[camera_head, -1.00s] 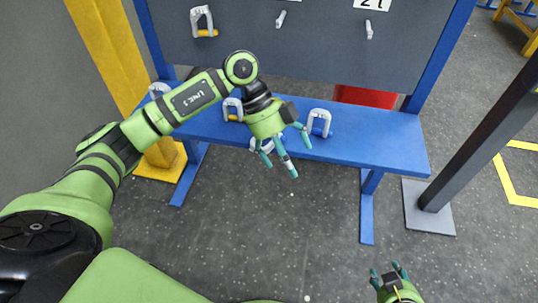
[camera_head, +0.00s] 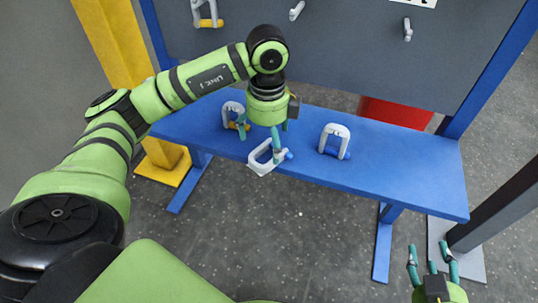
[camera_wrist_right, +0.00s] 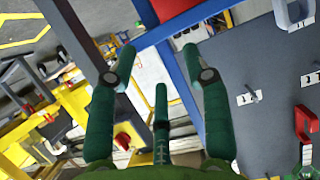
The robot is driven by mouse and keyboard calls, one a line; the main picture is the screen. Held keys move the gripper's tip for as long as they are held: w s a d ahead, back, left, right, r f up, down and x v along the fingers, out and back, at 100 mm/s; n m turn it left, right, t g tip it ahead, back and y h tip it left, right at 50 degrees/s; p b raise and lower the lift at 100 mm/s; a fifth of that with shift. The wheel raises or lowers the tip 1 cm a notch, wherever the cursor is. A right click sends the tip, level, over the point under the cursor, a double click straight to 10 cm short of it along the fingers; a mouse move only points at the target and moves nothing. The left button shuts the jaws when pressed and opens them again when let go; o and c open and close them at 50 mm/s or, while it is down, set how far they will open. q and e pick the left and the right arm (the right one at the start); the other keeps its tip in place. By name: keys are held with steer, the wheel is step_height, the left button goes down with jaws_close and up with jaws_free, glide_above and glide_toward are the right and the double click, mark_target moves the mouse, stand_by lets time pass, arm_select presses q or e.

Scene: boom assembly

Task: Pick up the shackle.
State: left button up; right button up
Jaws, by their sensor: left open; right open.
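A white shackle with a blue pin (camera_head: 262,164) lies at the front edge of the blue bench, directly below my left gripper (camera_head: 263,140). The left gripper points down with its fingers spread around the shackle's near area; whether they touch it I cannot tell. Another shackle with a yellow pin (camera_head: 230,108) stands just left of the gripper, and one with a blue pin (camera_head: 336,131) stands to its right. My right gripper (camera_head: 432,258) is open and empty at the lower right, away from the bench; its spread fingers also show in the right wrist view (camera_wrist_right: 160,80).
The blue bench (camera_head: 410,165) has free surface at its right. A dark board (camera_head: 340,50) behind it carries a hanging shackle with a yellow pin (camera_head: 208,22) and small hooks. A yellow post (camera_head: 115,50) stands left, a dark post (camera_head: 500,215) right. A red bin (camera_head: 395,112) is behind.

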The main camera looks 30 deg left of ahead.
mark_target(268, 153)
arm_select(q)
step_height(268, 153, down, 4)
steer(key=shift+f+b, duration=0.2)
steer(key=shift+b, duration=0.45)
steer(key=shift+s+d, duration=0.1)
steer(key=shift+s, duration=0.05)
steer(key=c, duration=1.7)
arm_select(e)
step_height(268, 153, up, 9)
steer(key=w+a+n+t+y, duration=0.1)
steer(key=a+t+y, duration=0.1)
steer(key=t, duration=0.3)
steer(key=shift+a+y, duration=0.3)
steer(key=shift+a, duration=0.15)
steer(key=shift+w+f, duration=0.1)
